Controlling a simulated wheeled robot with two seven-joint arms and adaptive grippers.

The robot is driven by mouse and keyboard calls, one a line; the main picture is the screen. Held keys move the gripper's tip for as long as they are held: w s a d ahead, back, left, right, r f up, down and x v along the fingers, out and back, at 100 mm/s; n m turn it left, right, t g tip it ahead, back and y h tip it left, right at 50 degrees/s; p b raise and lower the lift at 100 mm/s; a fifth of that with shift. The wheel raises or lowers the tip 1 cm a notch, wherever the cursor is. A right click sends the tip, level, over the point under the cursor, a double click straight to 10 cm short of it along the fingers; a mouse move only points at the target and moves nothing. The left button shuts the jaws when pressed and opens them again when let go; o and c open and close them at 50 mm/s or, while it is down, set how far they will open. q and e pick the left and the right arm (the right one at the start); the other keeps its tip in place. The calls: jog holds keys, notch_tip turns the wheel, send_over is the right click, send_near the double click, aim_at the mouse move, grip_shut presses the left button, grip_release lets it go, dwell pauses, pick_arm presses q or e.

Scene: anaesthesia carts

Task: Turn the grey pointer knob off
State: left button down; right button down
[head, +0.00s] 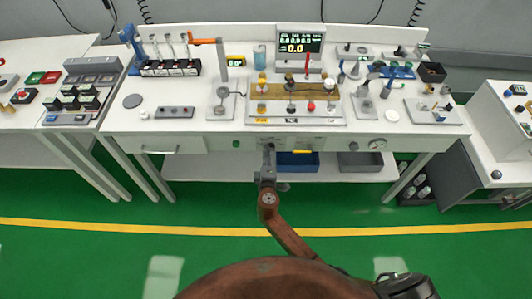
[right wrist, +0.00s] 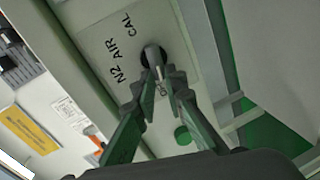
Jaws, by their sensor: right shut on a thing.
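The grey pointer knob (right wrist: 153,56) sits on a pale plate on the front panel of the middle bench. The plate (right wrist: 108,50) carries the labels N2, AIR and CAL; a further label beside the fingers is partly covered. My right gripper (right wrist: 160,80) is shut on the knob, with its fingertips on either side of it. In the head view the right gripper (head: 268,164) reaches the panel below the bench top and covers most of the knob. I cannot tell clearly which label the pointer faces. My left gripper is not in view.
A green round button (right wrist: 182,135) is close to the right gripper on the same panel. Above, the bench top (head: 180,128) holds a display (head: 301,42) and many small devices. The green floor in front is open.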

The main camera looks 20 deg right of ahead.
jog(key=c, duration=2)
grip_release()
jog(key=shift+o, duration=0.2)
jog(key=v, duration=1.2)
